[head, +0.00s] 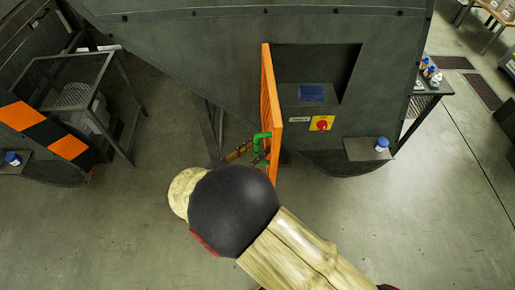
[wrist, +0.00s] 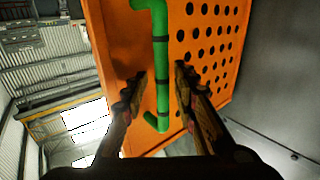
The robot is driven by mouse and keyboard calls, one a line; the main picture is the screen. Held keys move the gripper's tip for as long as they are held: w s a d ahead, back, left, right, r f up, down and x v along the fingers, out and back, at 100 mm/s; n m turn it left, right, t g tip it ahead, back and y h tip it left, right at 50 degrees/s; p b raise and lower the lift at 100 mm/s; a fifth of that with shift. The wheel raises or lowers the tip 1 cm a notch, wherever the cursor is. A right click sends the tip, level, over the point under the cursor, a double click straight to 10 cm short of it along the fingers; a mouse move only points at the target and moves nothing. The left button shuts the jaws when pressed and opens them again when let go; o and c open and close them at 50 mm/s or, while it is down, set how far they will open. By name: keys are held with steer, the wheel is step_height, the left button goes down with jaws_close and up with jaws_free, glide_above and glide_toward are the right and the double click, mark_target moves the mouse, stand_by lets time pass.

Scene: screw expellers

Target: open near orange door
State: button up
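The orange door (head: 271,112) stands swung out from the dark machine, seen nearly edge-on in the head view, with the opening bare on its right. In the wrist view the orange door (wrist: 205,50) shows rows of round holes and a green handle (wrist: 161,50). The green handle (head: 262,136) also shows on the door's left side in the head view. My gripper (wrist: 161,72) is open, with one finger on each side of the handle bar and small gaps visible. In the head view my arm partly hides my gripper (head: 240,152).
The dark machine (head: 210,35) has a red knob on a yellow plate (head: 321,124) and a small shelf (head: 368,150) with a blue-capped container (head: 381,144). A wire-mesh guard frame (head: 75,85) stands at left. Floor in front is clear.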

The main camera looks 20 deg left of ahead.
steer(key=v, duration=1.2)
